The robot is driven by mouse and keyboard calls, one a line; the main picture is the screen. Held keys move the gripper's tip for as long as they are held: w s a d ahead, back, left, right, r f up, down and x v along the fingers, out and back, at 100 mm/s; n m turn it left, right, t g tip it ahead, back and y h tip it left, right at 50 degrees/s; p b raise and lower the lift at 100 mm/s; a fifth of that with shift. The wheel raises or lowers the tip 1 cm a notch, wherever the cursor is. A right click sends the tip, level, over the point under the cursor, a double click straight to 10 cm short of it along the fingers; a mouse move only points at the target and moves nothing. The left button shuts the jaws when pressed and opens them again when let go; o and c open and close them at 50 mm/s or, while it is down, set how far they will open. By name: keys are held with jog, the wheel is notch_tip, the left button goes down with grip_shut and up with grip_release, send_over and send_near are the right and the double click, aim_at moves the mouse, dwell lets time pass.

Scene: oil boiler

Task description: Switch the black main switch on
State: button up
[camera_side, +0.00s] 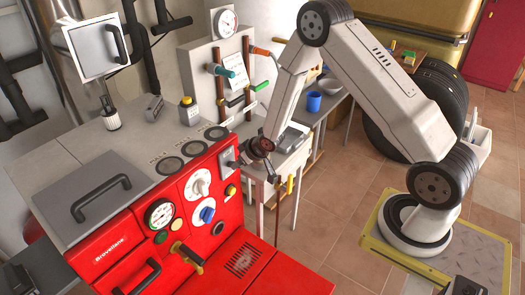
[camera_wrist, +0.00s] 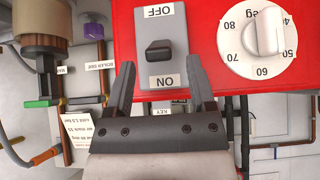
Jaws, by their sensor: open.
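The black main switch (camera_wrist: 158,50) sits on a grey plate (camera_wrist: 177,75) on the red boiler front. An OFF label is at the plate's top and an ON label at its bottom in the wrist view. I cannot tell the lever's position for certain. My gripper (camera_wrist: 159,78) is open and empty. Its two dark fingers point at the plate, one tip on each side of its lower part, with the switch just beyond the gap. In the side view my gripper (camera_side: 243,161) is close in front of the switch plate (camera_side: 227,160); contact cannot be told.
A white temperature dial (camera_wrist: 262,38) is right of the switch in the wrist view. The red boiler (camera_side: 120,240) also carries a blue knob (camera_side: 208,214), a gauge (camera_side: 159,214) and a brass handle (camera_side: 186,253). Pipes and valves (camera_side: 232,75) stand behind. Tiled floor is clear in front.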

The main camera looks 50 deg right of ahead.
jog(key=shift+v, duration=1.4)
jog(key=s+a+r+g, duration=0.2)
jog(key=s+a+r, duration=0.1)
jog(key=s+r, duration=0.4)
jog(key=s+a+r+g, duration=0.3)
jog(key=s+r, duration=0.3)
jog(key=s, duration=0.6)
jog(key=shift+s+a+r, duration=0.25)
jog(key=shift+a+r, duration=0.1)
jog(key=shift+a, duration=0.4)
